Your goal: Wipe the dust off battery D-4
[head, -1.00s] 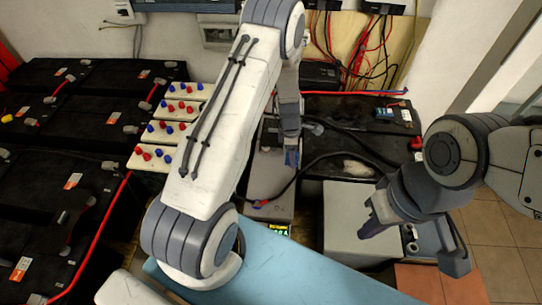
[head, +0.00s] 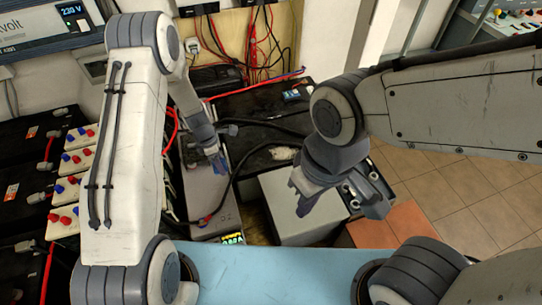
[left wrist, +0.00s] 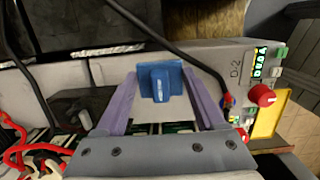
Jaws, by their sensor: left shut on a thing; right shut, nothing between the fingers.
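My left gripper (head: 216,160) reaches down over a narrow grey unit (head: 202,190) with a green-lit display. In the left wrist view its two purple fingers (left wrist: 160,82) are closed on a small blue block (left wrist: 160,88). The block is at the grey unit's face, and I cannot tell whether it is fixed there. My right gripper (head: 305,195) is shut and empty, above a grey box (head: 283,217). A black battery (head: 262,137) behind it bears a pale patch (head: 284,154). No D-4 label is readable.
Black cables loop between the grey unit and the black battery. White blocks with red and blue terminals (head: 80,160) stand at the left beside more black batteries (head: 22,150). A light blue surface (head: 270,275) lies in front. Tiled floor (head: 455,185) is free at the right.

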